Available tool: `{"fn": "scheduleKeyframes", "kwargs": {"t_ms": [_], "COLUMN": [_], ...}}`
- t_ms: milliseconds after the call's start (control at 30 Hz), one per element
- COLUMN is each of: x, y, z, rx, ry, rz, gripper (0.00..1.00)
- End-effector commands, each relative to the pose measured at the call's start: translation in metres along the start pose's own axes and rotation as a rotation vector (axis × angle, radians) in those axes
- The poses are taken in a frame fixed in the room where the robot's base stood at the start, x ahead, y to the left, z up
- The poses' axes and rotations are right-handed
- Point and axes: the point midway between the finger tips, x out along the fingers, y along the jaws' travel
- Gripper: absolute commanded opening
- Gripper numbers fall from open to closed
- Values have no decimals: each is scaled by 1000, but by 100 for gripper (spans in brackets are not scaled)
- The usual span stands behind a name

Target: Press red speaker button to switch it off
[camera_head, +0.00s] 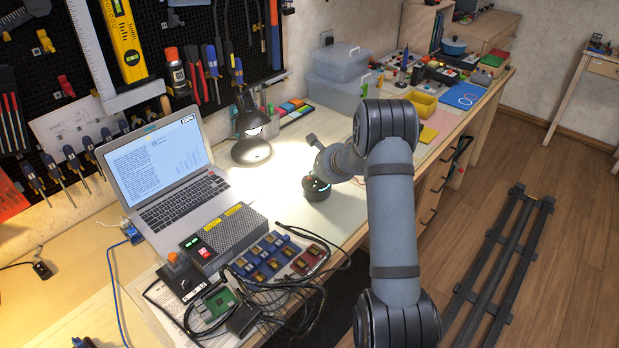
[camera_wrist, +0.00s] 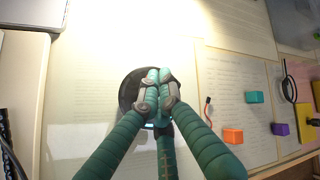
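A small round black device (camera_head: 316,190) with a glowing blue-green ring, which looks like the speaker, stands on the lit mat. A tiny reddish spot shows near its top in the head view. In the wrist view the dark disc of the speaker (camera_wrist: 128,98) lies under my gripper (camera_wrist: 159,76), with a blue glow at its lower edge. My gripper's teal fingers are drawn together at the tips, with nothing seen between them. They cover the middle of the disc, so the button is hidden there. I cannot tell whether the fingertips touch it.
A grey box (camera_head: 236,232) with a red switch stands left of the speaker, beside a laptop (camera_head: 165,175) and tangled cables. A black lamp (camera_head: 251,150) stands behind. Small coloured blocks, including an orange cube (camera_wrist: 233,136), lie to the right in the wrist view.

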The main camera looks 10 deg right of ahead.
Motion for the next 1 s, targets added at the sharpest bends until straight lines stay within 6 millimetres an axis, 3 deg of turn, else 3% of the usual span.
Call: {"fn": "scheduleKeyframes", "kwargs": {"t_ms": [1000], "x": [8], "y": [13], "z": [-4], "rx": [-1], "ry": [4], "rz": [14], "gripper": [0]}}
